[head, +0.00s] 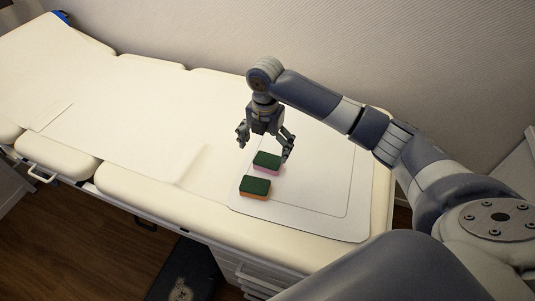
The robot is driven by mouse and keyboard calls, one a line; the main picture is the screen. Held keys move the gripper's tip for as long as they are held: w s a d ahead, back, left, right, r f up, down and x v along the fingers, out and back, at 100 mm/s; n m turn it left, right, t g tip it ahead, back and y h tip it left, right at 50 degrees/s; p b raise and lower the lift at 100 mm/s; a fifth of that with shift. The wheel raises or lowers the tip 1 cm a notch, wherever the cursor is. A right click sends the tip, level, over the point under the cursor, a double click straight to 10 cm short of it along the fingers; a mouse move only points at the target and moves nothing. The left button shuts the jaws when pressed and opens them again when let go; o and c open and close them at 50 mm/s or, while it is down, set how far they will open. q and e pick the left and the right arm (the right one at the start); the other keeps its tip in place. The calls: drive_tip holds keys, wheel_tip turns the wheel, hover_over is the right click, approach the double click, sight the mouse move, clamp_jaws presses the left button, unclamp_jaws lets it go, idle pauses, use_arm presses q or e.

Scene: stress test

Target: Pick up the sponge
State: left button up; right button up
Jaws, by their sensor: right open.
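Two sponges with dark green tops lie on a white board on a padded bench. The pink sponge (267,162) has a pink lower side and lies farther back. The orange sponge (255,188) has an orange lower side and lies nearer the board's front left corner. My right gripper (264,149) points down with its fingers spread, open and empty, over the pink sponge. One finger is at the left and the other is near the pink sponge's right end. I cannot tell whether that finger touches it. My left gripper is not in view.
The white board (308,224) has free room to the right of the sponges. The cream padded bench (150,75) stretches left, with a paper sheet (115,125) over it. A wall stands behind. Drawers (258,277) are below the front edge.

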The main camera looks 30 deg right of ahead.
sight(268, 160)
drive_tip(key=shift+n, duration=0.3)
drive_tip(key=f, duration=0.3)
drive_tip(key=w+d+f, duration=0.1)
drive_tip(key=f, duration=0.5)
drive_tip(key=shift+w+d, duration=0.35)
drive_tip(key=shift+d, duration=0.05)
drive_tip(key=shift+r, duration=0.1)
drive_tip(key=c, duration=0.7)
